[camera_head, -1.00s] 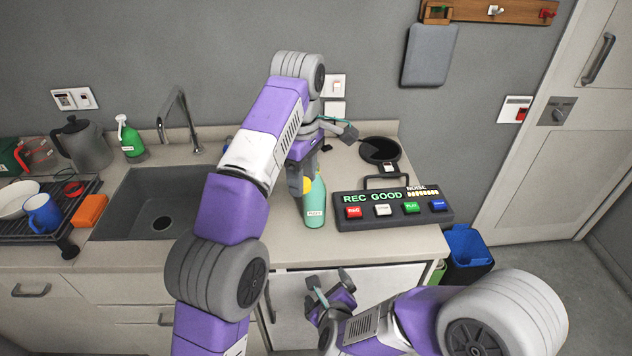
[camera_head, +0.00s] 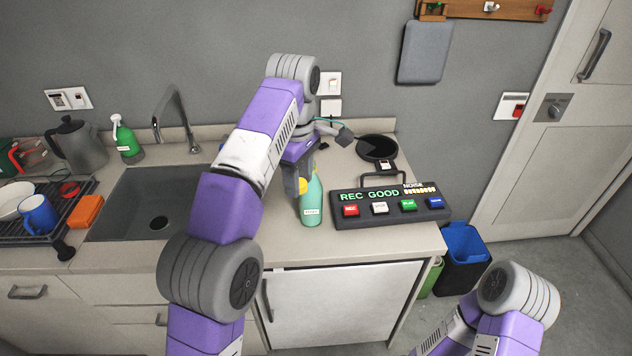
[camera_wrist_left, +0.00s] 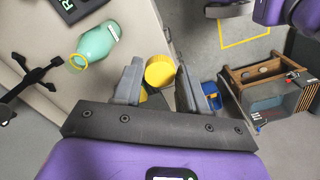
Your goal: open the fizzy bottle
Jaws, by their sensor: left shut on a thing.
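The teal fizzy bottle (camera_head: 312,207) stands upright on the counter, left of the recording panel. In the left wrist view the bottle (camera_wrist_left: 98,42) shows a yellow ring at its narrow end, with no cap on it. My left gripper (camera_wrist_left: 159,78) is shut on a yellow cap (camera_wrist_left: 159,70), which is apart from the bottle. In the head view the left gripper (camera_head: 298,182) is partly hidden by its own arm, and the cap (camera_head: 303,186) shows just beside the bottle's upper part. My right arm is at the bottom right; its gripper is out of view.
The recording panel (camera_head: 390,204) with lit "REC GOOD" text and coloured buttons is close right of the bottle. A black pan (camera_head: 377,148) lies behind it. The sink (camera_head: 150,205) is to the left, and a blue bin (camera_head: 465,245) stands beyond the counter's right end.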

